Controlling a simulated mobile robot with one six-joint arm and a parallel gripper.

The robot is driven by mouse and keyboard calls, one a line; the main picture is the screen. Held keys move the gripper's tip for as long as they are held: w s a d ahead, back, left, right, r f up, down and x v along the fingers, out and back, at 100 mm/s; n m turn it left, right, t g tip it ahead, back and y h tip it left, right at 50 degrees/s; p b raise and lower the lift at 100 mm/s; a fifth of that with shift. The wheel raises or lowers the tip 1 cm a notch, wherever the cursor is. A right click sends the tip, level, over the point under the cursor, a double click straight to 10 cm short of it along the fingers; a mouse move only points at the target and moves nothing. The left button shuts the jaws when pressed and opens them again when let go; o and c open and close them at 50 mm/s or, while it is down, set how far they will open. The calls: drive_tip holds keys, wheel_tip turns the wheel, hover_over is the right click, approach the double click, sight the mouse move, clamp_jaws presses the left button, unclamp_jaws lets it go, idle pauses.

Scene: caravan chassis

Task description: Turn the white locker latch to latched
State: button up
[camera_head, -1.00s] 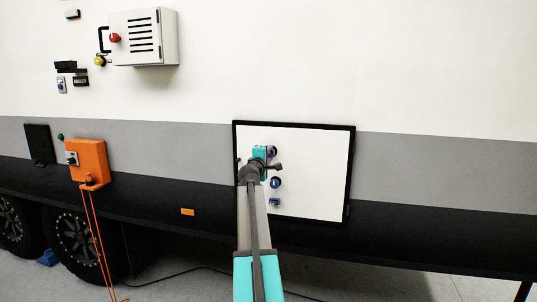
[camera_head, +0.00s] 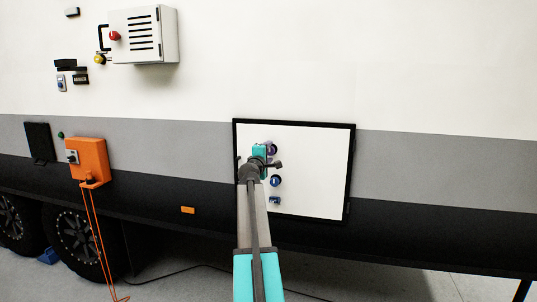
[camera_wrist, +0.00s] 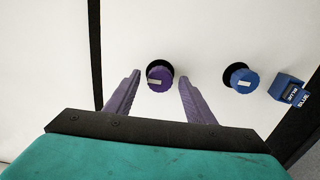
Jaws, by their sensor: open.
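The white locker door (camera_head: 315,170) has a black frame and sits low in the caravan side. A purple round knob with a white mark shows on it in the wrist view (camera_wrist: 160,80); in the head view the knob (camera_head: 272,148) is partly hidden by my gripper (camera_head: 267,160). In the wrist view my gripper (camera_wrist: 159,76) is open, with one finger on each side of the purple knob. I see a gap on both sides; how deep the fingers reach is unclear. No knob here is white.
A blue knob (camera_wrist: 242,78) and a blue block labelled BLUE (camera_wrist: 288,88) are on the same door, right of the fingers. An orange box (camera_head: 88,160) with hanging cords is left. A grey vented cabinet (camera_head: 143,35) is above left.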

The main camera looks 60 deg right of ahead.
drive_tip(key=b+v, duration=0.2)
drive_tip(key=v, duration=1.1)
drive_tip(key=shift+a, duration=0.35)
idle(0.4)
